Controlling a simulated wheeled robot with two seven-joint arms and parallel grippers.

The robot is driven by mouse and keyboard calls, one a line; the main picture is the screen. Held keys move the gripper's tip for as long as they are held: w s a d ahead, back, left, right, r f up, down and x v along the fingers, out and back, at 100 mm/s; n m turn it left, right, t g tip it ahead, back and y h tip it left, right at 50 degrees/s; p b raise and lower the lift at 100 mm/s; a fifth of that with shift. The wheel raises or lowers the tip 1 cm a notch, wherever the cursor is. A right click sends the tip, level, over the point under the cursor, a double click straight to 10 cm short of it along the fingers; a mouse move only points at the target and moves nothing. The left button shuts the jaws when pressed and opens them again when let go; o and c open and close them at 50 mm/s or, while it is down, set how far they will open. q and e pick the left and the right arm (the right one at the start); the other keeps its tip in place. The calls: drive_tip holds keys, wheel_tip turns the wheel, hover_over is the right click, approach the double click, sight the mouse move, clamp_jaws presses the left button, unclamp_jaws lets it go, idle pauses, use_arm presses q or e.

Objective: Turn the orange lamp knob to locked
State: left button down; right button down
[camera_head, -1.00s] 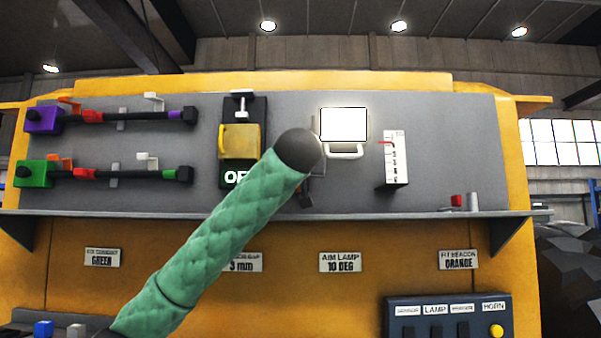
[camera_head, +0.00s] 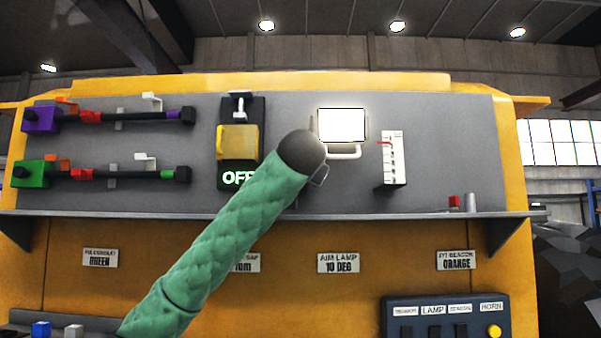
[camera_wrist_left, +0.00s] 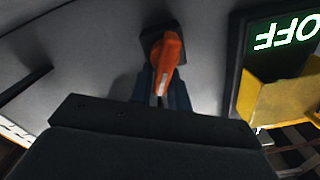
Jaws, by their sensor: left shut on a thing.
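The orange lamp knob (camera_wrist_left: 166,62) is a narrow lever on a dark square base on the grey panel, in the upper middle of the left wrist view. My left gripper (camera_wrist_left: 161,93) is shut on its lower end, with a finger on each side. The lever points mostly down in that picture, slightly tilted. In the head view my green-sleeved left arm (camera_head: 225,235) hides the knob and the gripper. The lit white lamp (camera_head: 342,124) sits just right of the arm's dark end. My right gripper is not in view.
A yellow flip cover (camera_head: 238,142) above an OFF sign (camera_head: 238,178) is left of my arm; the cover also shows close by in the wrist view (camera_wrist_left: 275,102). A white scale (camera_head: 393,160) stands right of the lamp. A shelf edge (camera_head: 400,216) runs below.

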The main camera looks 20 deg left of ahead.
use_arm(q)
drive_tip(key=m, duration=0.2)
drive_tip(key=f+m, duration=0.1)
drive_tip(key=shift+w+d+m, duration=0.2)
drive_tip(key=shift+d+m, duration=0.15)
drive_tip(key=shift+m, duration=0.05)
drive_tip(key=m, duration=0.1)
drive_tip(key=m+p, duration=0.1)
drive_tip(key=shift+d+f+m, duration=0.15)
drive_tip(key=shift+f+m, duration=0.05)
drive_tip(key=shift+m, duration=0.2)
drive_tip(key=m, duration=0.2)
drive_tip(key=shift+d+f+m+p, duration=0.1)
drive_tip(key=shift+f+m+p, duration=0.15)
drive_tip(key=shift+m+p, duration=0.1)
drive_tip(key=shift+f+m+p, duration=0.15)
drive_tip(key=shift+m+p, duration=0.15)
drive_tip(key=shift+m, duration=0.55)
drive_tip(key=shift+f+m, duration=0.1)
drive_tip(key=shift+m, duration=0.6)
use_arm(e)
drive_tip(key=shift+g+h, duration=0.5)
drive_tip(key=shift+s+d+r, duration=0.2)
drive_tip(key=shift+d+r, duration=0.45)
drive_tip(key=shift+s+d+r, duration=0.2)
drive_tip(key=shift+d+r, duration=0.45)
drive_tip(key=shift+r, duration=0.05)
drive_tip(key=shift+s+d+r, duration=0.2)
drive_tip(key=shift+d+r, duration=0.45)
